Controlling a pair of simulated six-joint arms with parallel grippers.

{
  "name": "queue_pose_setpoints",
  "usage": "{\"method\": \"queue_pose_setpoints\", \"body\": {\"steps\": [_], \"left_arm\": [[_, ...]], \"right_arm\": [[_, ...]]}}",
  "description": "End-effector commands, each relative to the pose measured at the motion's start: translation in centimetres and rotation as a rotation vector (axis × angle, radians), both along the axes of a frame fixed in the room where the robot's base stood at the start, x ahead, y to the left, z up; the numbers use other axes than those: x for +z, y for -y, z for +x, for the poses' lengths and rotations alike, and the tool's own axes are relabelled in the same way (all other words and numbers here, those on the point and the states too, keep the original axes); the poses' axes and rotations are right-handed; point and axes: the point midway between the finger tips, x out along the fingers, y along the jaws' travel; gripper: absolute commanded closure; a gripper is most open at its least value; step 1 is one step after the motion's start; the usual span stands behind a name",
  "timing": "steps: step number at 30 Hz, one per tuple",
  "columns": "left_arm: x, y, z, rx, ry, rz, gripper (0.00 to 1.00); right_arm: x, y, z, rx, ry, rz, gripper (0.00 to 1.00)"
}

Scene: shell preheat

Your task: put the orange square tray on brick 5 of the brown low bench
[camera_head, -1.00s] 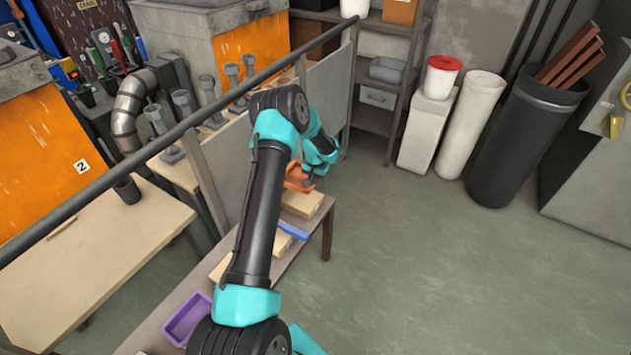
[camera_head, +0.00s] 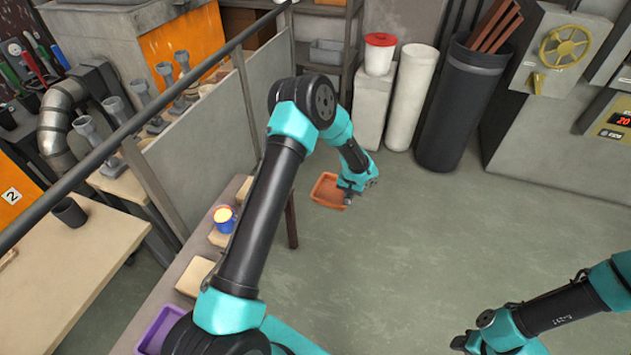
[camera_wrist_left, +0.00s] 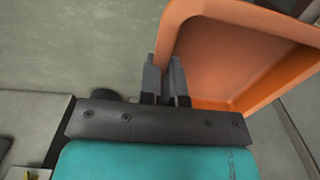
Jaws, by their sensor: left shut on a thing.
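The orange square tray (camera_head: 322,192) is held in the air over the floor, to the right of the bench's far end. My left gripper (camera_head: 347,196) is shut on its rim; the left wrist view shows the tray (camera_wrist_left: 235,55) to the right of the fingers (camera_wrist_left: 165,85). The brown low bench (camera_head: 168,292) runs along the partition, with several pale bricks (camera_head: 195,277) in a row. My left arm hides part of the bench; I cannot read brick numbers. My right gripper (camera_head: 464,343) is low at the bottom right, empty-looking, its fingers unclear.
A purple tray (camera_head: 158,330) lies at the bench's near end. A grey partition with a dark rail (camera_head: 165,150) stands behind the bench. The floor (camera_head: 440,240) to the right is clear.

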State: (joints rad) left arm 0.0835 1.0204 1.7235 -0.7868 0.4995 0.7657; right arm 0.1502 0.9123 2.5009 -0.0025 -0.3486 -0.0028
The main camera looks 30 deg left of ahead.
Motion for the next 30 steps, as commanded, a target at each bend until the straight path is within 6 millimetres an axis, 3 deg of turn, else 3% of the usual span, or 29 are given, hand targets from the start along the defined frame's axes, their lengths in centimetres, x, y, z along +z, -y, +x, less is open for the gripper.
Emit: {"method": "queue_pose_setpoints", "body": {"steps": [1, 6, 9, 12, 18, 30], "left_arm": [[0.1, 3.0, -0.2, -0.024, 0.0, 0.0, 1.0], [0.1, 11.4, -1.9, -0.077, 0.0, 0.001, 1.0], [0.2, 15.5, -3.2, -0.105, 0.0, 0.002, 1.0], [0.2, 18.4, -4.3, -0.122, 0.0, 0.002, 1.0], [0.2, 20.4, -5.3, -0.132, 0.0, 0.003, 1.0], [0.2, 20.4, -5.2, -0.132, 0.0, 0.002, 1.0]], "right_arm": [[0.0, 0.0, 0.0, 0.0, 0.0, 0.0, 0.57], [0.0, 0.0, 0.0, 0.0, 0.0, 0.0, 0.57], [0.0, 0.0, 0.0, 0.0, 0.0, 0.0, 0.57], [0.0, 0.0, 0.0, 0.0, 0.0, 0.0, 0.57], [0.0, 0.0, 0.0, 0.0, 0.0, 0.0, 0.57], [0.0, 0.0, 0.0, 0.0, 0.0, 0.0, 0.57]]}}
